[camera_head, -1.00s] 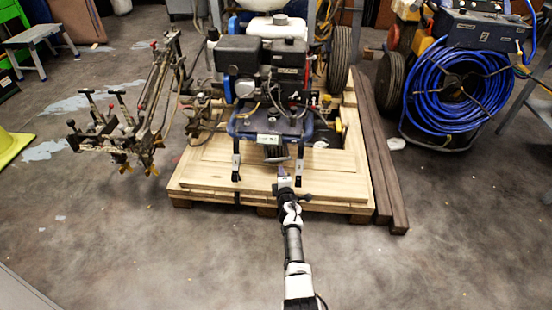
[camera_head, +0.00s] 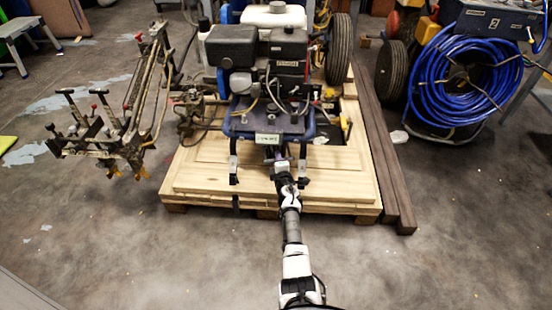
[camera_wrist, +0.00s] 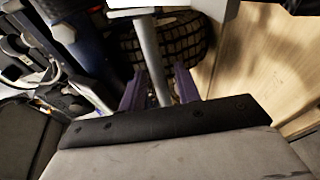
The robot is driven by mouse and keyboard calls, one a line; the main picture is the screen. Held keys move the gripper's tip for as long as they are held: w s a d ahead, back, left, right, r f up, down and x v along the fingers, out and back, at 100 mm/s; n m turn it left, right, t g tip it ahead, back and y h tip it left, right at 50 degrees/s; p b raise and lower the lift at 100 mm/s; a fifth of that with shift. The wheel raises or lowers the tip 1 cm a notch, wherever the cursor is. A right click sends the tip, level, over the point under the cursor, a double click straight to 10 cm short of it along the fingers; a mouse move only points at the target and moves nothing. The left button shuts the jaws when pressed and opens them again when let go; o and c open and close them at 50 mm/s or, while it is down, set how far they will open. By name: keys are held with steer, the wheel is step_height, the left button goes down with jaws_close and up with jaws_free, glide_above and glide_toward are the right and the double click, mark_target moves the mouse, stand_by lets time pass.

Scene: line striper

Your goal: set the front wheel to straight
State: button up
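The line striper (camera_head: 272,118), with a black engine and blue frame, stands on a wooden pallet (camera_head: 330,186). Its front wheel is hidden behind my arm and the frame in the head view. In the wrist view a black treaded tyre (camera_wrist: 182,38), apparently the front wheel, lies beyond my gripper (camera_wrist: 160,88). A grey metal rod (camera_wrist: 149,52) runs in front of the tyre, between my two purple fingers. The fingers are apart, with a gap visible beside the rod. In the head view my gripper (camera_head: 281,168) is low at the machine's front; its fingertips are hard to make out.
A spray-arm assembly (camera_head: 105,130) with levers stands left of the pallet. Dark beams (camera_head: 383,160) lie along its right side. A blue hose reel (camera_head: 462,80) and a rear wheel (camera_head: 341,48) are further right and back. The floor in front is clear.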

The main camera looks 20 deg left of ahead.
steer(key=shift+w+a, duration=0.1)
steer(key=shift+w, duration=0.1)
steer(key=shift+c, duration=0.3)
jaws_close()
